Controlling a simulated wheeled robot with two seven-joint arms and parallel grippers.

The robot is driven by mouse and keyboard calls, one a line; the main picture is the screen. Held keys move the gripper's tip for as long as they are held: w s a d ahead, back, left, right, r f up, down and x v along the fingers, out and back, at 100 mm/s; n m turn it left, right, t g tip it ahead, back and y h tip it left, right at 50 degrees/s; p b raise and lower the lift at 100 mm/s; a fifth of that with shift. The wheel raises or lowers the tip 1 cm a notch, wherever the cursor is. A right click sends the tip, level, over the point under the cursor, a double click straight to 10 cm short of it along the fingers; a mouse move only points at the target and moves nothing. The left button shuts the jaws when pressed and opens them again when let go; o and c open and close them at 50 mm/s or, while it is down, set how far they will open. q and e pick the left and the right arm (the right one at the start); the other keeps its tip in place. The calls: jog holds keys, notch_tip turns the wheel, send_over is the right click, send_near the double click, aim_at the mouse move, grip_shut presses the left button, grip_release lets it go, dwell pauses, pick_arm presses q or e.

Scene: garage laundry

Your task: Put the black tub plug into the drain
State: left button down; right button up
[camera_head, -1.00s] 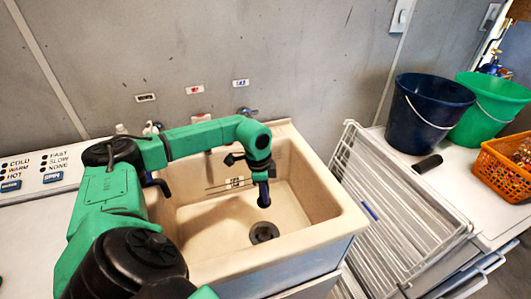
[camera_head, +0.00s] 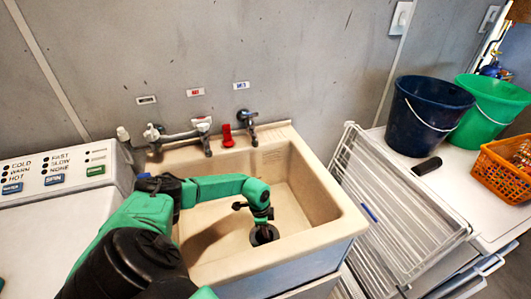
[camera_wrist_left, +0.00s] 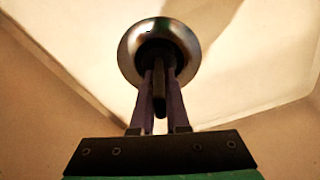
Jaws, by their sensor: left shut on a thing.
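The drain (camera_head: 265,236) is a dark round opening in the floor of the beige tub (camera_head: 345,222). In the left wrist view the drain's shiny metal ring (camera_wrist_left: 132,52) surrounds the fingertips. My left gripper (camera_head: 263,222) reaches down into the tub, right at the drain. Its fingers are shut on the black tub plug, whose dark stem (camera_wrist_left: 159,95) shows between them. The plug's lower part is hidden in the dark opening, so I cannot tell how it is seated. In the head view the gripper covers the plug. My right gripper is not in view.
Taps (camera_head: 190,133) and a red object (camera_head: 227,136) stand at the tub's back edge. A washer panel (camera_head: 60,172) is at left. A white wire rack (camera_head: 395,200) leans at right, beside a dark blue bucket (camera_head: 425,115), a green bucket (camera_head: 490,110) and an orange basket (camera_head: 503,170).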

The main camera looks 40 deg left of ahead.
pick_arm(q)
jog(key=shift+f, duration=0.2)
jog(key=c, duration=0.9)
grip_release()
jog(key=shift+r, duration=0.45)
jog(key=r, duration=0.7)
jog(key=s+a+r, duration=0.1)
jog(key=r, duration=0.3)
jog(key=shift+r, duration=0.25)
